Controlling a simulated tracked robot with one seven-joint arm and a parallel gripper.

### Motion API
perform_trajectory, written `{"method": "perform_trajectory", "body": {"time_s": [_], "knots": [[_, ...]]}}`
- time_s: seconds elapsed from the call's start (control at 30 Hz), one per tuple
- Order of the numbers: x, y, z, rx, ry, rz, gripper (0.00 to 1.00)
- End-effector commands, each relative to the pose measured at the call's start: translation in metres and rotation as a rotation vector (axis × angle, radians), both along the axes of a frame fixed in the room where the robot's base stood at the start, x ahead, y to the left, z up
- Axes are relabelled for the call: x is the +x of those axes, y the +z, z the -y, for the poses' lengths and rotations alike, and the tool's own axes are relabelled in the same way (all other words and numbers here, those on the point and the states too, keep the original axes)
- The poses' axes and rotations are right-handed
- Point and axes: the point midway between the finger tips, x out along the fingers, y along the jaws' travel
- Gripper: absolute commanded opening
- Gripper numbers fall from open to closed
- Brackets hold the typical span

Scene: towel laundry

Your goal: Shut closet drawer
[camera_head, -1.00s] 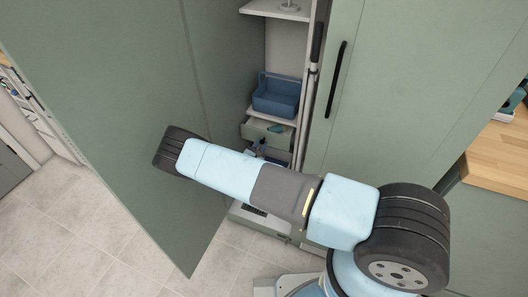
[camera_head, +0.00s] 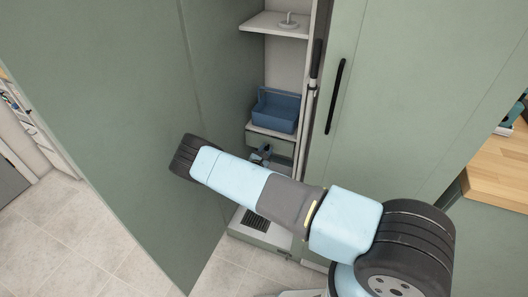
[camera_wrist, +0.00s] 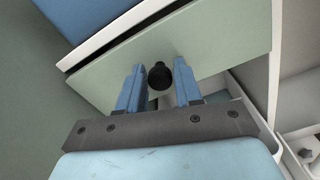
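The closet drawer (camera_head: 283,148) sits under the shelf with the blue crate; its inside no longer shows in the head view. In the wrist view its green front (camera_wrist: 225,45) carries a round black knob (camera_wrist: 160,76). A thin dark gap runs between the front's top edge and the white shelf edge, so I cannot tell if it is fully shut. My gripper (camera_wrist: 157,68) is open, with one blue finger on each side of the knob and close to the front. In the head view my gripper (camera_head: 262,152) is small and partly hidden by my arm.
A blue crate (camera_head: 275,110) stands on the shelf above the drawer. A large green closet door (camera_head: 110,120) stands open at left, close to my arm. Another green door (camera_head: 390,110) with a black handle is at right. A grey-white unit (camera_head: 258,228) stands low in the closet.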

Motion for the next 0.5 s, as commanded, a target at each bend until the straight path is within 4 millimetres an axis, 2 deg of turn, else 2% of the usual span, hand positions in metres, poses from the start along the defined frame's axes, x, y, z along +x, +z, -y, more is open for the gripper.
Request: {"method": "perform_trajectory", "body": {"time_s": [0.03, 0.17, 0.5], "knots": [[-0.0009, -0.0007, -0.0010, 0.000, 0.001, -0.001, 0.40], [-0.0014, -0.0010, -0.0012, 0.001, 0.002, -0.001, 0.52], [-0.0065, -0.0014, -0.0038, 0.001, 0.001, -0.003, 0.52]]}}
